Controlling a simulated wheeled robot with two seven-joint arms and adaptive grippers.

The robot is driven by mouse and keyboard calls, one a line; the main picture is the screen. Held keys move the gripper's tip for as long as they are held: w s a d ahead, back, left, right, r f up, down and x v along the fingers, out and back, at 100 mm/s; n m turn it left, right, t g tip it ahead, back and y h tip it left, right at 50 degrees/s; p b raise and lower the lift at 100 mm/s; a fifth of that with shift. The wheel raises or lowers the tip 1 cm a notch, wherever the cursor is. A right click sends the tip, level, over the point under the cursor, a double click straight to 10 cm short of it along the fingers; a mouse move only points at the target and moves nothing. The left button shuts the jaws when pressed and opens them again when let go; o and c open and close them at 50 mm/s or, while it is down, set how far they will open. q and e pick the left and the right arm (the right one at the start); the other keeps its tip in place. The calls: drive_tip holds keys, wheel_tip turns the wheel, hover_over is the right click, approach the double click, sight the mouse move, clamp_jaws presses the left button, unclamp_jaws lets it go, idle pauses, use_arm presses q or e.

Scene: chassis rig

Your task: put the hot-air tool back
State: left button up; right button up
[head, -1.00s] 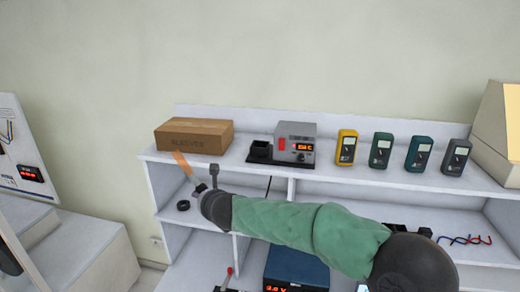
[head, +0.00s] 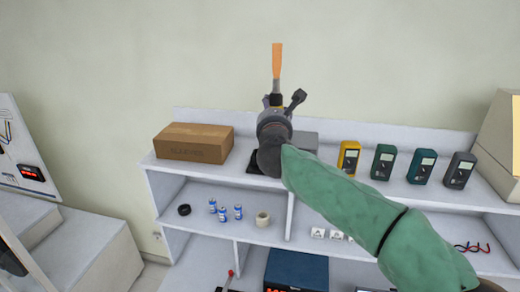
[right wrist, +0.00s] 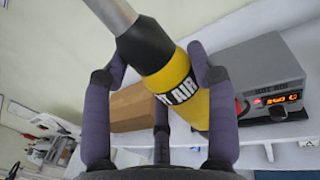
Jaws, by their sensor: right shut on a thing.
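The hot-air tool (head: 277,62) is upright in the head view, its orange-tinted nozzle pointing up above the shelf top. My right gripper (head: 281,102) is shut on it. In the right wrist view the tool's yellow body (right wrist: 178,82), marked "AIR", lies between the fingers, with a black collar and a metal nozzle. The grey hot-air station (head: 306,139) stands on the shelf top behind my right wrist, mostly hidden. The station also shows at the right of the wrist view (right wrist: 262,72), display lit. Its black holder is hidden by my wrist in the head view.
A cardboard box (head: 194,143) stands left of the station. Several meters, the nearest a yellow one (head: 348,158), stand to its right. Blue-and-white cans (head: 223,213), a black ring (head: 184,210) and a cream cup (head: 262,219) are on the shelf below.

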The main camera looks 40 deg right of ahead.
drive_tip(key=w+d+f+p, duration=0.2)
drive_tip(key=w+d+f, duration=0.3)
drive_tip(key=w+f, duration=0.7)
drive_tip(key=shift+w+f, duration=0.15)
drive_tip(key=shift+f, duration=0.1)
drive_tip(key=o, duration=1.1)
drive_tip(key=shift+w+f, duration=0.1)
drive_tip(key=shift+f, duration=0.2)
drive_tip(key=o, duration=0.4)
drive_tip(key=shift+o, duration=0.2)
drive_tip(key=shift+r, duration=0.1)
drive_tip(key=b+v, duration=0.3)
drive_tip(key=v, duration=0.9)
